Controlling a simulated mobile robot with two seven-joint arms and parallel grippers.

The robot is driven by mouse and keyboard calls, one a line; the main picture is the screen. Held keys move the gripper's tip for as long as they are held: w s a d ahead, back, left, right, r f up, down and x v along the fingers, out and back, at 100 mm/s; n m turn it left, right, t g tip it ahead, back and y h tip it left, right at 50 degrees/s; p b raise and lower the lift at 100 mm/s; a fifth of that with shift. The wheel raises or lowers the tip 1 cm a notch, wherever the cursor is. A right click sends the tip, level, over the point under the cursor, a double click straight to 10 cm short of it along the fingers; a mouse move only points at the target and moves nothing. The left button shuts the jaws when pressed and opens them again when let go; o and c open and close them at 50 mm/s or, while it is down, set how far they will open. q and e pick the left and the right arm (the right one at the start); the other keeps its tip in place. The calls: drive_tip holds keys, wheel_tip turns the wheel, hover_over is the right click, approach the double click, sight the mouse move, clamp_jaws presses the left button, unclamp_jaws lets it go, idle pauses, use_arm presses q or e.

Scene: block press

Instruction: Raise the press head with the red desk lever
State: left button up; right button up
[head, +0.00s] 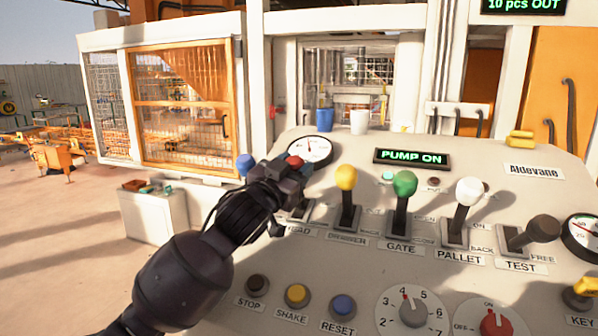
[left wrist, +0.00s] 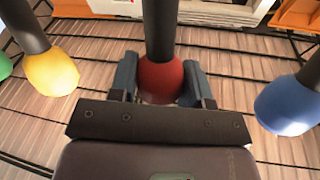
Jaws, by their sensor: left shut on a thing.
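The red lever knob (head: 294,161) is at the left of the desk's lever row, above a partly hidden label ending in "AD". My left gripper (head: 290,172) is shut on this knob. In the left wrist view the red knob (left wrist: 160,78) sits between the two fingers of my left gripper (left wrist: 160,88), with its dark shaft running up from it. The lever's slot is mostly hidden by my gripper. A press machine shows behind the window (head: 352,88), but I cannot make out its head. My right gripper is not in view.
A yellow-knobbed lever (head: 346,178) and a green one (head: 404,184) stand to the right, then white and dark ones. A blue knob (head: 245,164) is close on the left. A display (head: 411,158) reads "PUMP ON". Buttons and dials line the front.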

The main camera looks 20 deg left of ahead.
use_arm(q)
drive_tip(key=shift+s+f, duration=0.2)
drive_tip(key=shift+s, duration=0.25)
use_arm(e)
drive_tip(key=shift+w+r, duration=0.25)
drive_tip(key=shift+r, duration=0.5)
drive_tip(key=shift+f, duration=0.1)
use_arm(q)
drive_tip(key=o, duration=1.3)
drive_tip(key=shift+c, duration=0.2)
drive_tip(key=v, duration=1.1)
drive_tip(key=shift+b, duration=0.45)
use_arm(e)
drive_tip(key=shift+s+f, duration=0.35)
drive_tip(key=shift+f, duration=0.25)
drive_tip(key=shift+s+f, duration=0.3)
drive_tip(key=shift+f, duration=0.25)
